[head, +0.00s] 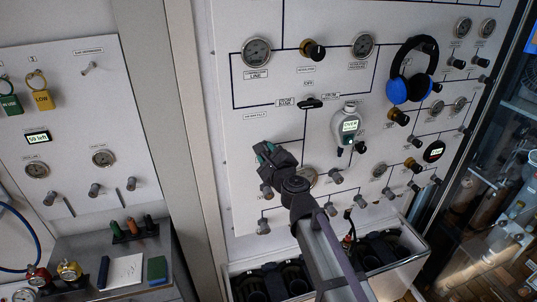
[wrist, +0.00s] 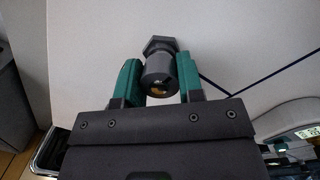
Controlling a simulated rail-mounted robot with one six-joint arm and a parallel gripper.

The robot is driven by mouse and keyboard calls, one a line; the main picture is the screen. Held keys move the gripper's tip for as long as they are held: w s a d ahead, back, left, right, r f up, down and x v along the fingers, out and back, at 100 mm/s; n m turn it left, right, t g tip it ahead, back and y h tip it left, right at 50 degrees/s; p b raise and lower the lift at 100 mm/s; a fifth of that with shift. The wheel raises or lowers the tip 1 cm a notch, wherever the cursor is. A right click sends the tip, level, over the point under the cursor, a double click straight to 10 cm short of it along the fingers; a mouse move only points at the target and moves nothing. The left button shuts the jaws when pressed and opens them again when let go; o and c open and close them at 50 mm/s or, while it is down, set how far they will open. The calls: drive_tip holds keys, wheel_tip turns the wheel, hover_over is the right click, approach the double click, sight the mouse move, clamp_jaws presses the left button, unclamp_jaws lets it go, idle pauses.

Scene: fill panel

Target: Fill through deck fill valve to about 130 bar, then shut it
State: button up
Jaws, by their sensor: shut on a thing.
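My gripper (head: 264,152) is at the lower left part of the white fill panel (head: 238,77). In the wrist view its two green fingers (wrist: 158,78) are shut on a dark grey round valve knob (wrist: 159,64) with a hexagonal base at the panel. In the head view my gripper hides this knob, and I cannot read a label that names it. A round gauge (head: 308,177) is partly hidden behind my arm. A handheld device with a lit green display (head: 350,126) hangs right of my gripper; its text is too small to read surely.
Blue headphones (head: 397,90) hang on the panel's upper right. Other grey knobs (head: 336,175) line the panel's lower part. A bin holding dark cylinders (head: 290,281) stands below. A side panel (head: 66,127) with tags and gauges is at left. A glass-fronted cabinet (head: 492,190) is at right.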

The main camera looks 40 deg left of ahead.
drive_tip(key=shift+c, duration=1.3)
drive_tip(key=shift+n, duration=0.3)
drive_tip(key=n, duration=0.4)
drive_tip(key=shift+r+p, duration=0.1)
drive_tip(key=shift+p, duration=0.25)
drive_tip(key=n, duration=0.5)
drive_tip(key=shift+n+h, duration=0.3)
drive_tip(key=o, duration=0.9)
